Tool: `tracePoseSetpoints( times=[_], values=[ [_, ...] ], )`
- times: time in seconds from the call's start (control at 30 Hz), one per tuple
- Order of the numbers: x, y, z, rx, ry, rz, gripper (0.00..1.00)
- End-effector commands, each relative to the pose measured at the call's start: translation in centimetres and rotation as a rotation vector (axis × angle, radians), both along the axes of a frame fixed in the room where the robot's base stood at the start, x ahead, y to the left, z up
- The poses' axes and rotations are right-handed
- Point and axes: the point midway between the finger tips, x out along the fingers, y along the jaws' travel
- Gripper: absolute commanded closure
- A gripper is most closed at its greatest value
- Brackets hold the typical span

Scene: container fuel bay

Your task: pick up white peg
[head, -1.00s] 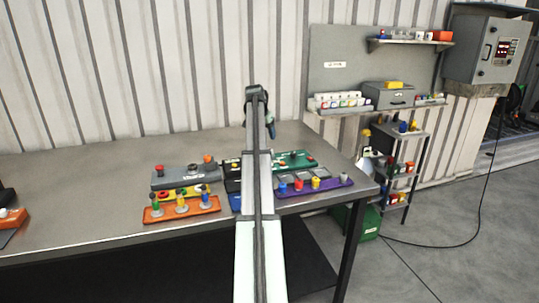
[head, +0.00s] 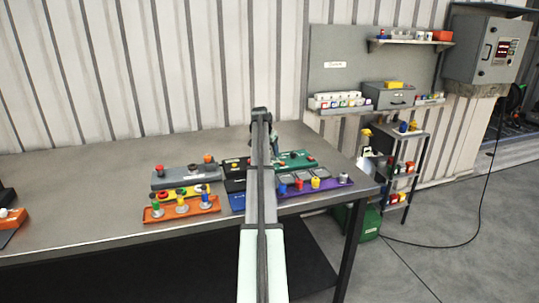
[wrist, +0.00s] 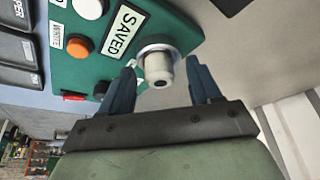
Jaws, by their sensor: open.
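The white peg (wrist: 158,70) stands in a round collar at the edge of a green panel (wrist: 182,28), beside a label reading SAVED. My gripper (wrist: 160,68) is open, with its two blue fingers on either side of the peg and visible gaps to it. Nothing is held. In the head view, my gripper (head: 275,148) is low over the green panel (head: 300,158) at the back of the bench. The peg cannot be made out there, behind or beside my arm.
The wrist view shows a white button (wrist: 88,8) and an orange button (wrist: 78,47) on the panel. A purple board (head: 318,190) with coloured pegs lies in front, an orange board (head: 185,213) to the left.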

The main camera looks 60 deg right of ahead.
Motion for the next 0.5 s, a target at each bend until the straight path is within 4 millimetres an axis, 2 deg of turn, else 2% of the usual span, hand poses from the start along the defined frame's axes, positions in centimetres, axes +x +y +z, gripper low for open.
tracePoseSetpoints(
  times=[0.17, 0.5],
  values=[
    [-0.01, -0.01, 0.00, 0.000, 0.000, 0.000, 0.37],
    [-0.02, 0.00, 0.03, 0.000, 0.000, 0.000, 0.69]
  ],
)
